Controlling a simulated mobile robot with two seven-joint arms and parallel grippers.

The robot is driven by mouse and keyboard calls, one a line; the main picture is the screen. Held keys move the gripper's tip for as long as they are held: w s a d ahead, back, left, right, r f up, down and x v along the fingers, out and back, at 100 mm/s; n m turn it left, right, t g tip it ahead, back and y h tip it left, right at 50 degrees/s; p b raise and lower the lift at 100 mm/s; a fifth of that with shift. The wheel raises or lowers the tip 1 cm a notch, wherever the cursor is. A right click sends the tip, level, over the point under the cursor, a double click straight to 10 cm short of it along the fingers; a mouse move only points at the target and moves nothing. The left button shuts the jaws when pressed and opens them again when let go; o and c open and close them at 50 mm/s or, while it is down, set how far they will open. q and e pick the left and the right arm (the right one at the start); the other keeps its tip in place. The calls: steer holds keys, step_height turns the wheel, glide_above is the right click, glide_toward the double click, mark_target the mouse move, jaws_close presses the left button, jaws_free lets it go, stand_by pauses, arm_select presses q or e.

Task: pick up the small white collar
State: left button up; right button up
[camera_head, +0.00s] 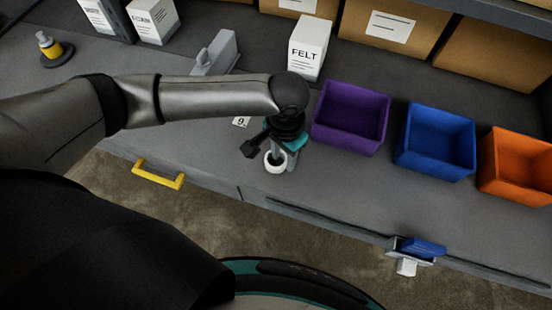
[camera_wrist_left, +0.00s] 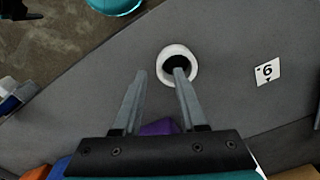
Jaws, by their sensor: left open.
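The small white collar (camera_head: 274,169) is a short ring with a dark hole, on the grey bench near its front edge. In the left wrist view the collar (camera_wrist_left: 178,49) shows at top centre. My left gripper (camera_head: 277,152) points down over it and partly hides it in the head view. Its two fingers (camera_wrist_left: 160,72) are open with nothing held. In the left wrist view the right fingertip overlaps the collar's hole and the left fingertip lies just left of the ring. Whether the fingers touch it, I cannot tell. My right gripper is not in view.
Purple (camera_head: 348,118), blue (camera_head: 436,142) and orange (camera_head: 517,166) bins stand right of the gripper. A white FELT box (camera_head: 309,48) stands behind. A yellow handle (camera_head: 158,174) and a bracket with a blue piece (camera_head: 416,247) are at the bench front. A number card (camera_wrist_left: 267,70) lies near the collar.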

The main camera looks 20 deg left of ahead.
arm_select(q)
step_height(320, 180, down, 2)
steer(key=shift+f, duration=0.15)
jaws_close()
stand_by(0.6)
